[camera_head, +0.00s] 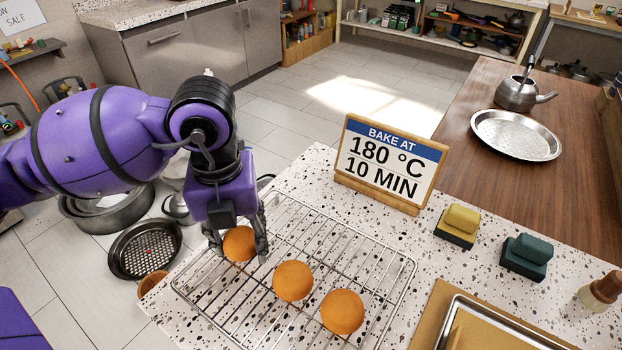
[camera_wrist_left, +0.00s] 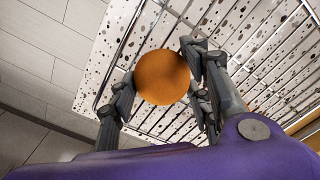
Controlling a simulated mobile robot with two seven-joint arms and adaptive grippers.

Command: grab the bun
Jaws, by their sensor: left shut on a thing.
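Three round orange-brown buns sit in a slanting row at the wire cooling rack on the speckled counter. The far-left bun (camera_head: 239,244) is between the fingers of my left gripper (camera_head: 238,248), which is shut on it. The left wrist view also shows this bun (camera_wrist_left: 162,77) between the fingers of the left gripper (camera_wrist_left: 160,92), over the rack's edge. I cannot tell whether it still touches the rack. The middle bun (camera_head: 293,280) and the near-right bun (camera_head: 342,311) rest on the rack (camera_head: 372,262), clear of the gripper. My right gripper is not in view.
A sign (camera_head: 385,163) reading "BAKE AT 180 °C 10 MIN" stands behind the rack. Yellow (camera_head: 457,226) and dark green (camera_head: 526,257) blocks stand to the right. A metal-edged tray (camera_head: 447,325) lies at the front right. Pans stand on the floor at left.

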